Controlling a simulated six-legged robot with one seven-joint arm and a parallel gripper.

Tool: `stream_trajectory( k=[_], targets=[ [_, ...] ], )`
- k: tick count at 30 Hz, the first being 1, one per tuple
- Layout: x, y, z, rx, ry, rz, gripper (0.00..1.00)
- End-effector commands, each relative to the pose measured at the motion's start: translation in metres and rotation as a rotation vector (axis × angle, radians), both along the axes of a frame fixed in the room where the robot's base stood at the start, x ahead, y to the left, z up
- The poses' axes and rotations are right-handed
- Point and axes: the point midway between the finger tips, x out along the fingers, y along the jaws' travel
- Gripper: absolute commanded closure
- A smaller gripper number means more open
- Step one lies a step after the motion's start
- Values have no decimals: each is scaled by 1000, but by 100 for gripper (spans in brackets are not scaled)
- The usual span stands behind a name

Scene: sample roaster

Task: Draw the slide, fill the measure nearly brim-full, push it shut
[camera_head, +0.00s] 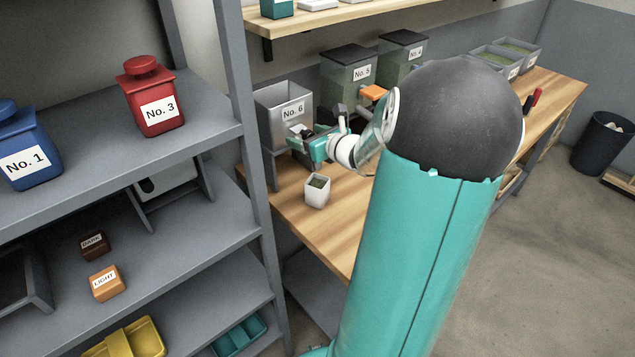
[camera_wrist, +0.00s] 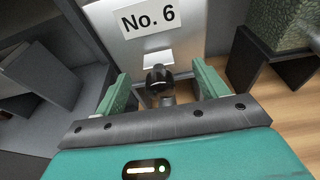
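The grey metal No. 6 hopper (camera_head: 268,118) stands on the wooden bench; its front (camera_wrist: 190,40) fills the top of the wrist view. A dark round knob (camera_wrist: 158,78) sticks out below its label, seemingly the slide's handle. My gripper (camera_head: 303,141) is at the hopper's front. In the wrist view my gripper (camera_wrist: 163,92) has its two green fingers apart, one on each side of the knob, with gaps showing.
Bins No. 5 (camera_head: 345,82) and No. 4 (camera_head: 402,52) stand farther back along the bench (camera_head: 345,215). A grey shelf rack at left holds a red No. 3 canister (camera_head: 152,100) and a blue No. 1 canister (camera_head: 28,150). Bench around the cup is clear.

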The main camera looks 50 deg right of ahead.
Motion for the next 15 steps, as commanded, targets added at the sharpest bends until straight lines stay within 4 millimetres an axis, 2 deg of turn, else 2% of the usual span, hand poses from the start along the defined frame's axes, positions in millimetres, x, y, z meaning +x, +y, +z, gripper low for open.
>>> stream_trajectory(
  k=[11, 15],
  targets=[
    [-1, 0, 0, 0, 0, 0, 28],
    [-8, 0, 2, -1, 1, -1, 28]
  ],
)
